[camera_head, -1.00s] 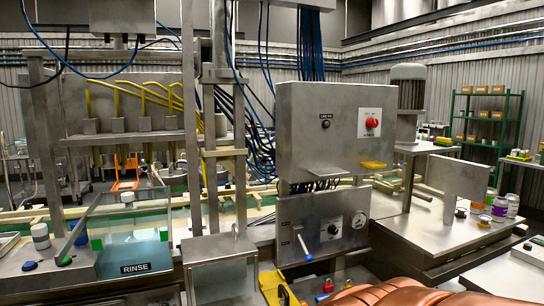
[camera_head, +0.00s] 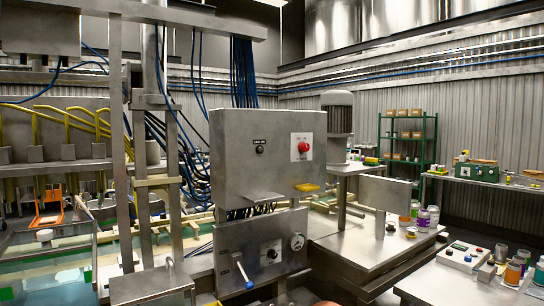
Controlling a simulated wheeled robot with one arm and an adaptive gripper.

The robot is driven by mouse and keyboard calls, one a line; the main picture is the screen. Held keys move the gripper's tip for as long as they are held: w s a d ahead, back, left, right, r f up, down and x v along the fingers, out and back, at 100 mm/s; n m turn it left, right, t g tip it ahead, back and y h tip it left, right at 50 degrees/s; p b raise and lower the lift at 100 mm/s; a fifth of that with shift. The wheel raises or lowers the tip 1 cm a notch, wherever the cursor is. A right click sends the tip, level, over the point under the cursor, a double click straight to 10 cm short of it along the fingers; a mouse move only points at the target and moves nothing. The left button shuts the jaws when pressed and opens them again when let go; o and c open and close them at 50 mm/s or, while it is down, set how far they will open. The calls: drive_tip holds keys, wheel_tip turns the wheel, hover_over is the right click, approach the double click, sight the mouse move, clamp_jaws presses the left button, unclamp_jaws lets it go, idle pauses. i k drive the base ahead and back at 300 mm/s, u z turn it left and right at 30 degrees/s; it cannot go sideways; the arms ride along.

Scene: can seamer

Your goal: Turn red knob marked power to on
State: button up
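The red knob (camera_head: 303,147) sits on a white label plate at the upper right of the front of a grey metal control box (camera_head: 231,165), near the middle of the head view. The lettering on the plate is too small to read, and I cannot tell the knob's setting. Nothing blocks the knob from view. My gripper is not in view.
A black knob (camera_head: 259,150) is on the same box. The lower box (camera_head: 230,240) has a blue-handled lever (camera_head: 243,270), a black dial and a round gauge (camera_head: 297,242). A metal table (camera_head: 365,252) with jars extends right. A console (camera_head: 464,256) stands at lower right.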

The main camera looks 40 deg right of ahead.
sight(304, 147)
drive_tip(key=k, duration=1.1)
drive_tip(key=z, duration=0.6)
drive_tip(key=i, duration=1.3)
drive_tip(key=u, duration=0.6)
